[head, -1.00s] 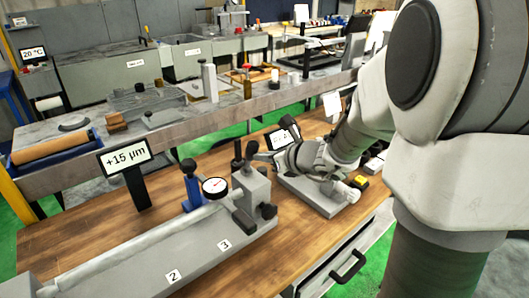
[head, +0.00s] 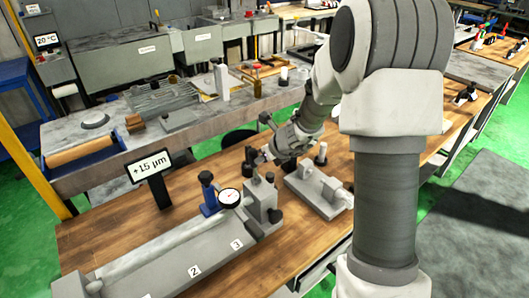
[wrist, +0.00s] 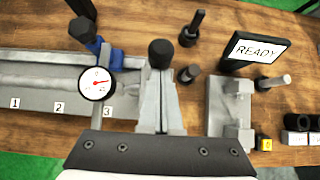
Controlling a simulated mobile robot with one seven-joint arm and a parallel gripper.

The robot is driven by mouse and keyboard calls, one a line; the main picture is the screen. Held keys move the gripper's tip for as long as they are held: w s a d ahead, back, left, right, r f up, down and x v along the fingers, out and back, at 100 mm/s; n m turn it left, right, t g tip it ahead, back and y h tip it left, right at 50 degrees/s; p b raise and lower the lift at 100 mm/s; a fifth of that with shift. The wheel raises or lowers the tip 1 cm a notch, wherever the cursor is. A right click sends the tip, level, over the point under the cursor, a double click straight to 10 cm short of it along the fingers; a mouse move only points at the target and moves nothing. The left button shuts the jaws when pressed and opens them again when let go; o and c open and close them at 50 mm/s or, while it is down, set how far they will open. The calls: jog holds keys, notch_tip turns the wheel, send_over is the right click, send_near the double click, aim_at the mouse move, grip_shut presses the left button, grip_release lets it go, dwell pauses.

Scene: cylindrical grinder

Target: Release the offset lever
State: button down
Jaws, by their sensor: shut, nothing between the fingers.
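In the wrist view a black-knobbed lever (wrist: 161,53), which looks like the offset lever, stands at the right end of the long grey bench fixture (wrist: 30,85). My gripper (wrist: 160,80) is shut and empty, its fingertips close by the knob; I cannot tell whether they touch it. In the head view my gripper (head: 263,157) is just above the grey end block (head: 262,203) of the fixture. Which of the dark knobs there is the lever is unclear. The dial gauge (wrist: 97,83) stands left of the block, its blue-based stand (head: 209,200) behind it.
A "+15 µm" display (head: 149,165) stands behind the fixture. A "READY" display (wrist: 258,48) and a second grey fixture (wrist: 230,105) are to the right, with several dark pegs nearby. Wooden bench top (head: 110,235) is free at the left.

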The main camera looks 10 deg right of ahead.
aim_at(253, 150)
jog(key=shift+w+a+r+p, duration=0.1)
jog(key=shift+w+a+p, duration=0.3)
jog(key=shift+w, duration=0.4)
jog(key=shift+w+a+r+p, duration=0.1)
jog(key=shift+w+a+p, duration=0.25)
jog(key=shift+w, duration=0.55)
jog(key=shift+w+a+r, duration=0.1)
jog(key=shift+a+r, duration=0.05)
jog(key=shift+r, duration=0.15)
